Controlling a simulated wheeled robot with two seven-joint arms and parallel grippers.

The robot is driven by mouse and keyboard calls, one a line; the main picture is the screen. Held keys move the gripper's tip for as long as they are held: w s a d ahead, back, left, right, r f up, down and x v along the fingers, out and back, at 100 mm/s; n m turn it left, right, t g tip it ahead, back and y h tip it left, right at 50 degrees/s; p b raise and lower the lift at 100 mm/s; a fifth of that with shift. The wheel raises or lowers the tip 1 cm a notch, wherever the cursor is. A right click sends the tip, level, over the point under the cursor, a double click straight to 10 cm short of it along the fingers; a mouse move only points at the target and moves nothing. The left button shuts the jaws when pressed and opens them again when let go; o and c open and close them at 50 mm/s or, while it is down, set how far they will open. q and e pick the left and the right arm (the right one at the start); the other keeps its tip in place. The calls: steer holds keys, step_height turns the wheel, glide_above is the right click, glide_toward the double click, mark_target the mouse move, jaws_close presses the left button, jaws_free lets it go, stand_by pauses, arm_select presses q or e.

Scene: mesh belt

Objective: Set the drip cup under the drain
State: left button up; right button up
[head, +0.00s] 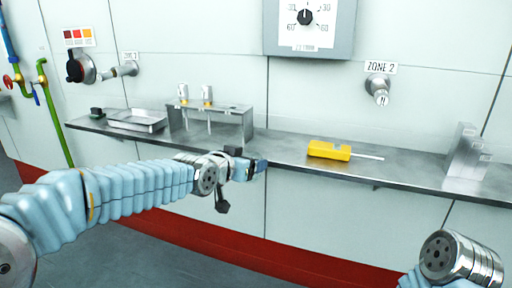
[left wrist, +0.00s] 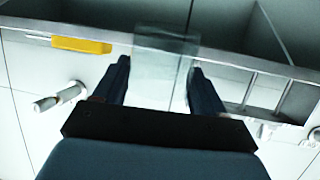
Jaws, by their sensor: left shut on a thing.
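My left gripper (head: 262,166) is at the front edge of the shelf, left of the yellow instrument. In the left wrist view its two dark fingers (left wrist: 160,85) are shut on a clear, see-through cup (left wrist: 165,60). The cup is hard to make out in the head view, so its exact tilt is unclear. A short metal drain spout (head: 380,92) sticks out of the wall under the ZONE 2 label, above the shelf and to the right of my left gripper. A similar metal pipe fitting (head: 124,70) is on the wall at far left. My right gripper is out of view.
The metal shelf (head: 285,160) runs along the wall. It carries a metal tray (head: 137,121), a rack (head: 225,112) with two standing vials, a yellow instrument (head: 328,150) with a thin probe, and a stepped metal block (head: 467,158). Shelf space right of the yellow instrument is mostly clear.

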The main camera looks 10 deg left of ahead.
arm_select(q)
steer(key=a+f+n+y, duration=0.1)
steer(key=a+f, duration=0.2)
steer(key=f, duration=0.4)
steer(key=s+a+f+n+y, duration=0.1)
steer(key=a+f+n+y, duration=0.1)
steer(key=a+f, duration=0.2)
steer(key=a+f+n+y, duration=0.1)
steer(key=a+f+y, duration=0.1)
steer(key=f, duration=0.7)
steer(key=shift+s+a+f+t, duration=0.3)
steer(key=shift+a+f+t, duration=0.1)
steer(key=shift+a, duration=0.4)
steer(key=shift+r, duration=0.15)
